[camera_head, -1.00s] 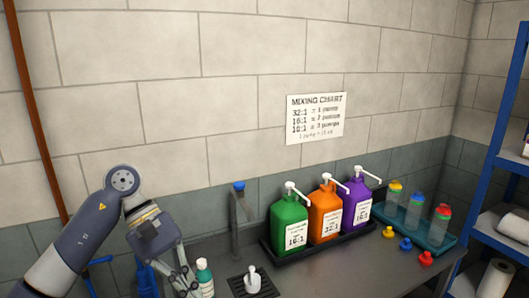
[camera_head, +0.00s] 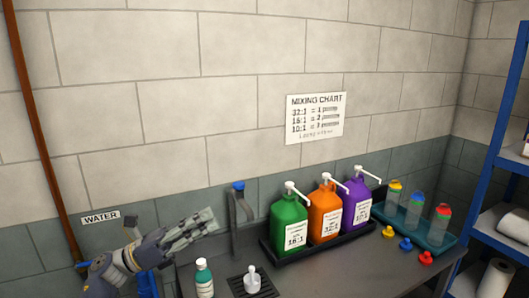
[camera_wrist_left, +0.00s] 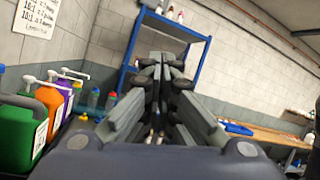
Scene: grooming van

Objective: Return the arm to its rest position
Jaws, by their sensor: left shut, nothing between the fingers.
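My left gripper (camera_head: 212,218) is at the lower left of the head view, above the left end of the counter, pointing right toward the faucet. Its fingers are shut with nothing between them. The closed fingers (camera_wrist_left: 160,75) also fill the middle of the left wrist view. My left arm (camera_head: 125,262) is low at the picture's left edge, and most of it is out of view. My right gripper is not in view.
Green (camera_head: 289,226), orange (camera_head: 325,213) and purple (camera_head: 356,202) pump jugs stand in a black tray. A blue shelf (camera_head: 500,160) stands right.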

